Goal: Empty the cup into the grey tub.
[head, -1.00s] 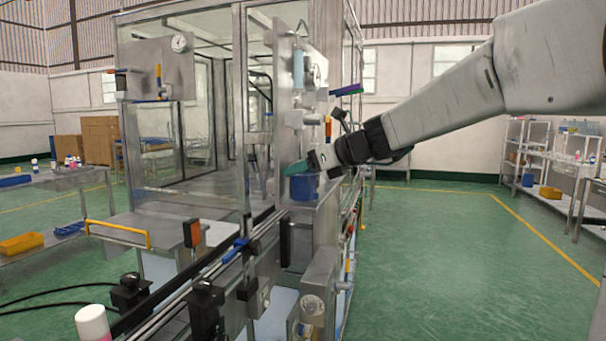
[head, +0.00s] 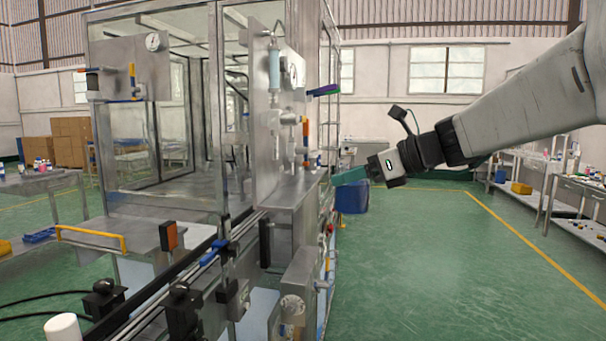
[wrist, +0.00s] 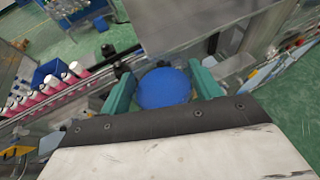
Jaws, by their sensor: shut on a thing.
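A blue cup (head: 352,197) is held between the green fingers of my gripper (head: 350,177), just right of the steel machine in the head view. The cup looks roughly upright and in the air, clear of the machine's shelf. In the wrist view the cup (wrist: 163,90) fills the gap between the two fingers as a plain blue round shape. I cannot tell what is inside it. I cannot make out a grey tub in either view.
The steel machine (head: 180,75) with its glass doors stands close on the left. Its shelf (head: 290,192) is beside the cup. Several pink bottles with white caps (wrist: 50,86) line the conveyor in the wrist view. Open green floor (head: 420,270) lies to the right.

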